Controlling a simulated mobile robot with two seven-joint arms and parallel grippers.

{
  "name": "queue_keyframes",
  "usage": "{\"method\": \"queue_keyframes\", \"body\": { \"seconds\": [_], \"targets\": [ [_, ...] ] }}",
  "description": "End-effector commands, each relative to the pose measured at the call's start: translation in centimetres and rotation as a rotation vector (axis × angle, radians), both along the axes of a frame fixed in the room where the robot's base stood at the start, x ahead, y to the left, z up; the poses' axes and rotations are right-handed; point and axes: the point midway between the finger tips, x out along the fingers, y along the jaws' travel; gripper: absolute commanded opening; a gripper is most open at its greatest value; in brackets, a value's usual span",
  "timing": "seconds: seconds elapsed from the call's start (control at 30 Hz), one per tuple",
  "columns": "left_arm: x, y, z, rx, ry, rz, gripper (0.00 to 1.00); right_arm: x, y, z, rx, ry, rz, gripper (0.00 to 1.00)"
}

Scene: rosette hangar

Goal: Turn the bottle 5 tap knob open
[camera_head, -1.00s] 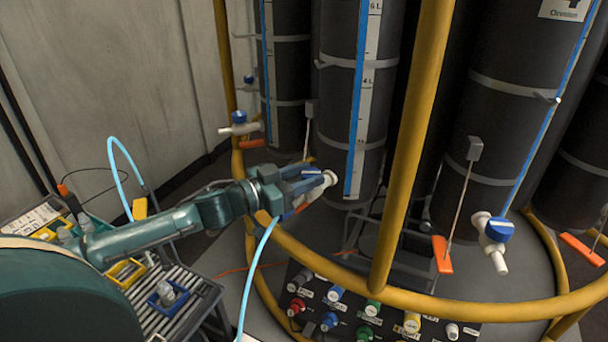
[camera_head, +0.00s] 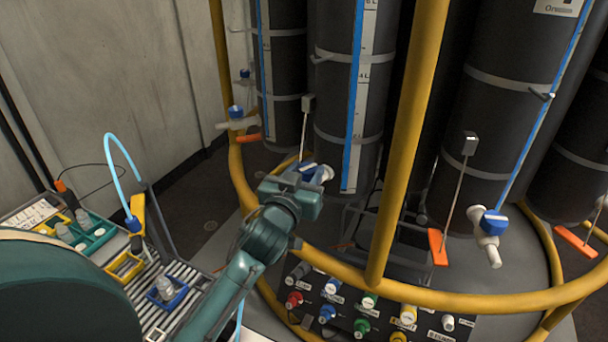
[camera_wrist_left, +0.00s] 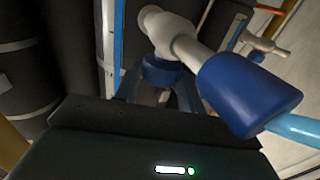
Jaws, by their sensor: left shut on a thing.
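My left gripper (camera_head: 304,172) is at the low tap of the middle dark bottle (camera_head: 335,110), whose number does not show. In the left wrist view its fingers are shut around the tap's blue knob (camera_wrist_left: 162,72). The white tap body (camera_wrist_left: 172,35) runs past the fingertips. A larger blue connector (camera_wrist_left: 245,95) sits on the tap's outlet, with a light blue hose (camera_wrist_left: 300,128) behind it. In the head view my gripper and forearm hide most of this tap. My right gripper is not in view.
A yellow ring rail (camera_head: 450,300) and upright post (camera_head: 410,150) stand close to my arm. Neighbouring taps are at left (camera_head: 236,118) and right (camera_head: 489,230). A panel of coloured connectors (camera_head: 350,310) lies below. A slatted cart (camera_head: 145,300) with small bins stands at left.

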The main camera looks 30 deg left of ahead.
Motion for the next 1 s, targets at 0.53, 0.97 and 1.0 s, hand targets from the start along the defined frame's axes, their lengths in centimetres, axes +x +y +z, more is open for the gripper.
{"method": "queue_keyframes", "body": {
  "seconds": [0.53,0.97,1.0],
  "targets": [
    [0.05,-0.08,0.10,0.004,-0.003,0.077,0.16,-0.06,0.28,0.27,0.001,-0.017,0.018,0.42],
    [0.06,-0.10,0.10,0.003,-0.004,0.075,0.58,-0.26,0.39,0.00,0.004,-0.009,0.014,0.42],
    [0.06,-0.11,0.09,0.003,-0.004,0.075,0.61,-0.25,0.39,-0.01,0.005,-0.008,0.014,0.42]
  ]
}}
